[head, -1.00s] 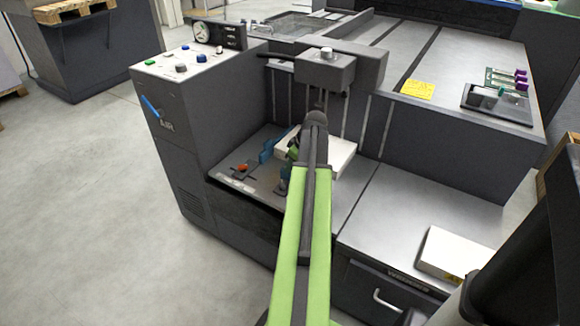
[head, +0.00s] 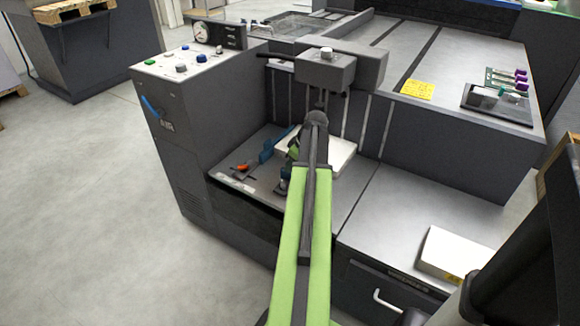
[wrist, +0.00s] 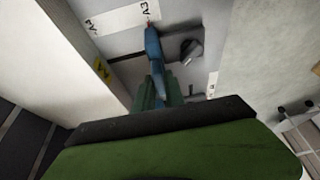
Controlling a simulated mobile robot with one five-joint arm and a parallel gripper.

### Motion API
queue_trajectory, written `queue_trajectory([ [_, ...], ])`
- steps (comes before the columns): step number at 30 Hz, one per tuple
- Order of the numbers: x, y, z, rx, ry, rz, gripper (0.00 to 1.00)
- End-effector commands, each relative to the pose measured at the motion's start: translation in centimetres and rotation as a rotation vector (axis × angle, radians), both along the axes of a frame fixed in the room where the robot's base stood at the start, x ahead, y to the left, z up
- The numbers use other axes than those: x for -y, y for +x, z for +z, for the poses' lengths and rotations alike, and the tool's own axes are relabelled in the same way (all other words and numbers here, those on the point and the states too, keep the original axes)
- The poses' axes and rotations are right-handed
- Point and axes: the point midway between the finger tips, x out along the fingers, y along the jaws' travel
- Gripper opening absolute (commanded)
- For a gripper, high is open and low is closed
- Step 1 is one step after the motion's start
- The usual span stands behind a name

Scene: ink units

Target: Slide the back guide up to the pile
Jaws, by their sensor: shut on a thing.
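In the wrist view a narrow blue guide (wrist: 154,52) with a red tip lies between the green fingers of my gripper (wrist: 158,92). The gripper is shut on it. The red tip is by the A3 mark on a white scale strip (wrist: 122,17). The white pile (wrist: 58,48) stands to the left of the guide, apart from it at this end. In the head view the pile (head: 341,152) is partly behind my arm. A blue guide piece (head: 267,151) stands left of the pile there; I cannot tell whether it is the held one.
A dark knob (wrist: 191,50) sits just right of the held guide. An orange-topped lever (head: 243,167) is on the deck near the control cabinet (head: 190,62). A grey head unit (head: 327,68) overhangs the pile.

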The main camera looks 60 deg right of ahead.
Motion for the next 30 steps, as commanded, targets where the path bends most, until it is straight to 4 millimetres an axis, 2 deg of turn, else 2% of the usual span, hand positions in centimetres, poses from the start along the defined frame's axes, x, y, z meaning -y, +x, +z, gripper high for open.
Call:
queue_trajectory([
  [5,3.0,0.1,0.0,-0.002,-0.001,0.0,0.0],
  [9,6.4,0.1,0.0,-0.002,0.0,-0.002,0.0],
  [12,8.2,0.0,0.0,-0.002,-0.001,0.0,0.0],
  [15,8.7,-0.1,0.0,-0.001,-0.001,0.001,0.0],
  [22,8.6,-0.1,0.0,-0.001,-0.001,0.001,0.0],
  [23,8.6,-0.1,0.0,-0.001,-0.001,0.001,0.17],
  [24,8.5,-0.1,0.0,-0.001,-0.001,0.001,0.22],
  [27,8.5,-0.1,0.0,-0.001,-0.001,0.001,0.35],
  [30,8.5,-0.1,0.0,-0.001,-0.001,0.001,0.36],
])
